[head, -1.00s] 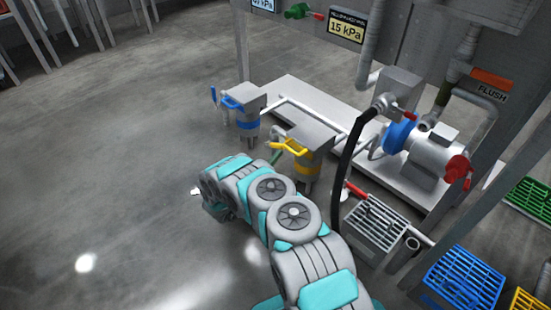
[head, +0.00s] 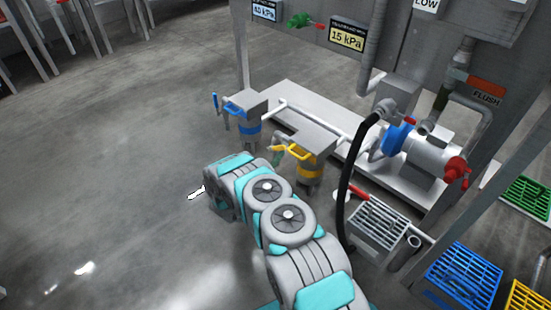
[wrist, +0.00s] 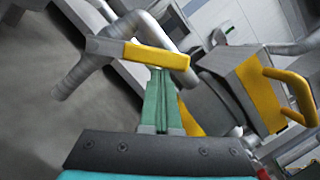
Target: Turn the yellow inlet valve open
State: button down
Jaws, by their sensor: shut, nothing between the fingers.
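The yellow valve lever (wrist: 157,55) is a flat bar with a grey end, lying across the wrist view in front of my fingertips. It sits by a grey pipe. My gripper (wrist: 161,72) has its green fingers together and empty, with the tips at the lever's lower edge; I cannot tell whether they touch it. The yellow-banded filter unit (head: 309,168) stands at the middle of the head view, with a yellow loop handle (head: 300,152). It also shows at the right of the wrist view (wrist: 252,88). In the head view the lever cannot be made out beside my green fingers (head: 277,155).
A similar blue-banded unit (head: 248,127) stands behind to the left. A pump with a blue ring and red knob (head: 425,155) sits on a pale plinth. A black hose (head: 347,190) and a grated box (head: 379,218) are right of my arm.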

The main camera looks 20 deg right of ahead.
aim_at(274, 147)
jog(key=shift+w+a+r+n+p, duration=0.1)
jog(key=shift+w+r+n+p, duration=0.05)
jog(key=shift+r+n+p, duration=0.3)
jog(key=shift+w+a+r+n+p, duration=0.15)
jog(key=shift+r+n+p, duration=0.15)
jog(key=shift+r, duration=0.2)
jog(key=n, duration=0.1)
jog(key=w+r+n+y+p, duration=0.1)
jog(key=n, duration=0.2)
jog(key=shift+w+a+r, duration=0.25)
jog(key=shift+w+r, duration=0.15)
jog(key=shift+w+a+r+n+y, duration=0.25)
jog(key=shift+w+r+n+y, duration=0.1)
jog(key=shift+w+n, duration=0.35)
jog(key=shift+w+a+r+n+y, duration=0.2)
jog(key=shift+w+r+n+y, duration=0.15)
jog(key=shift+w+n, duration=0.35)
jog(key=shift+a, duration=0.15)
